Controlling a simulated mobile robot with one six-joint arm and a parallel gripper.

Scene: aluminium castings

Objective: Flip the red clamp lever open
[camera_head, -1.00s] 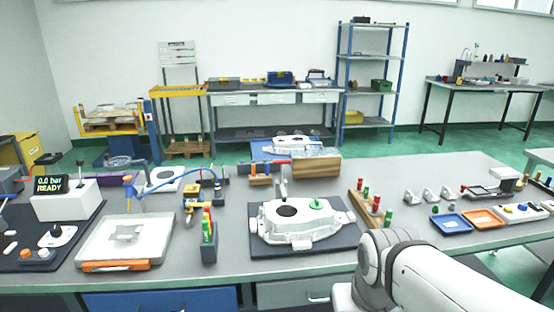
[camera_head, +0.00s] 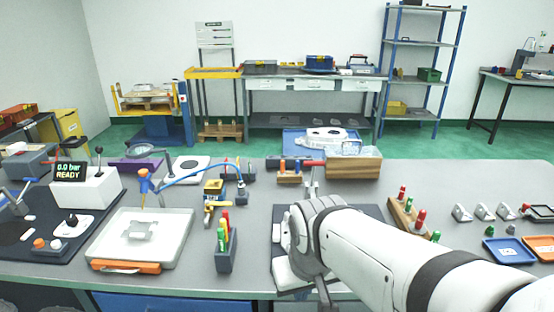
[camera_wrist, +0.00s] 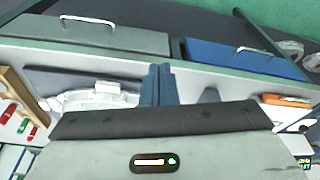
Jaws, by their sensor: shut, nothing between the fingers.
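The red clamp lever (camera_head: 313,162) shows in the head view as a red bar at the top of a grey metal clamp post (camera_head: 313,181). The post stands at the back of the dark mat. The white casting (camera_head: 284,270) on that mat is mostly hidden behind my arm; part of it also shows in the wrist view (camera_wrist: 95,96). My gripper (camera_wrist: 158,72) is shut and empty in the wrist view, its fingers together. No lever shows near its fingers there. In the head view my arm covers the mat's front and right, in front of the lever.
A wooden block (camera_head: 353,166) stands right of the lever. A screwdriver rack (camera_head: 226,250) and a white tray (camera_head: 165,257) lie to the left. A wooden peg rack (camera_head: 408,217) is right of the mat. Drawers (camera_wrist: 110,35) show below the table edge in the wrist view.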

